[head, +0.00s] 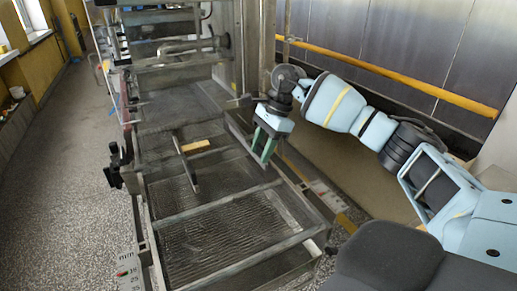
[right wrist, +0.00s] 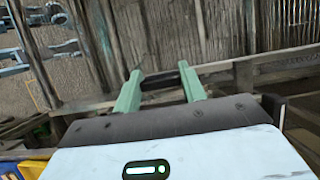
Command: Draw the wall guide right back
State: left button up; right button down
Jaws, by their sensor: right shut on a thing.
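My right gripper (head: 264,160) reaches down to the right side of the enrober's mesh bed. Its green fingers also show in the right wrist view (right wrist: 166,78). They are closed on a short dark piece of the wall guide (right wrist: 162,82), which spans between the fingertips. In the head view the fingers hide the held part. A grey metal side rail (head: 297,192) runs along the bed beside the gripper; I cannot tell how the held part joins it. My left gripper is not in view.
The wire mesh bed (head: 225,222) has metal cross bars. A thin dark bar (head: 188,172) and a pale wooden block (head: 195,146) are over its middle. A yellow rail (head: 400,80) runs along the metal wall behind my right arm. Open speckled floor (head: 65,190) lies left.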

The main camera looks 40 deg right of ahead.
jog(key=c, duration=0.8)
grip_release()
jog(key=shift+s+d, duration=0.1)
jog(key=shift+d, duration=0.15)
jog(key=shift+r, duration=0.1)
jog(key=shift+v, duration=3.8)
